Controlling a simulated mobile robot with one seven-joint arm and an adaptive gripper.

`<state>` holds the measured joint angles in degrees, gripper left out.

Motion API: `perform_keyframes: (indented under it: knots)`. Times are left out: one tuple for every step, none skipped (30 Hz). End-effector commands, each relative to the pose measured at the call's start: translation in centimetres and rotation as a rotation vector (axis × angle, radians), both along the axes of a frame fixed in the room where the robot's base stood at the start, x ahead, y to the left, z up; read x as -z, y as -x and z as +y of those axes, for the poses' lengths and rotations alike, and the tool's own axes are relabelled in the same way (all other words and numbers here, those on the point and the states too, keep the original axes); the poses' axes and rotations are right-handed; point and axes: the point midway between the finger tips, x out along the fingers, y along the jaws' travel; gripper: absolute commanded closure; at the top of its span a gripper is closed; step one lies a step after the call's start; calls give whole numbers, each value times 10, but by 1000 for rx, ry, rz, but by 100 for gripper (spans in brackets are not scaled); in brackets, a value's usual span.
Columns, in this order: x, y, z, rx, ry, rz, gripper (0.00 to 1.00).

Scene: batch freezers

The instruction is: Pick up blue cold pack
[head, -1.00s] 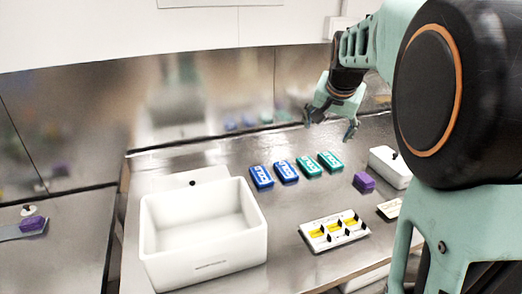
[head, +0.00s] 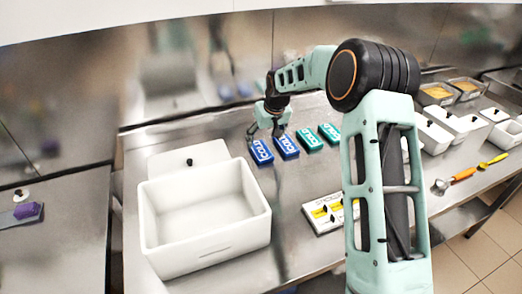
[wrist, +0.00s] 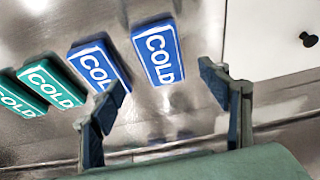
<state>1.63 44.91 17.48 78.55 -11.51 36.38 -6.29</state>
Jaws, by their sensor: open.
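Two blue cold packs lie flat on the steel counter, side by side, to the right of the white bin. The left one (head: 261,152) and the right one (head: 287,147) both carry white "COLD" lettering. In the wrist view the outer blue pack (wrist: 158,52) lies ahead of the gap between my fingers, and the other blue pack (wrist: 98,66) is partly behind one finger. My gripper (head: 265,134) is open and empty, just above and behind the blue packs. In the wrist view my gripper (wrist: 165,100) shows both fingers spread, touching no pack that I can make out.
Two green cold packs (head: 309,140) (head: 329,133) lie right of the blue ones. An open white bin (head: 205,222) stands at left with its lid (head: 188,160) behind. A white tray with yellow parts (head: 325,210) is in front, partly hidden by my arm.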

Motion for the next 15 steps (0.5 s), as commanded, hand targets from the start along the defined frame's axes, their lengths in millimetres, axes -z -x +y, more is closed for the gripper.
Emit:
perform_keyframes:
  knots:
    - [6,-2,1,0,0,0,30]
    - [8,-4,2,0,0,-1,30]
    - [12,-5,2,0,0,-1,30]
    - [14,-6,3,0,0,-1,30]
    - [15,-6,3,0,0,-1,30]
    - [17,-7,3,0,0,-1,30]
    - [18,-7,3,0,0,-1,30]
    - [19,-8,3,0,0,-1,30]
    - [22,-9,4,1,1,0,30]
    - [25,-9,5,1,1,1,30]
    - [28,-10,6,1,1,1,30]
    - [32,-12,7,2,0,0,30]
    - [36,-14,8,2,0,1,30]
    - [39,-15,9,2,0,1,30]
    - [45,-17,10,2,0,2,30]
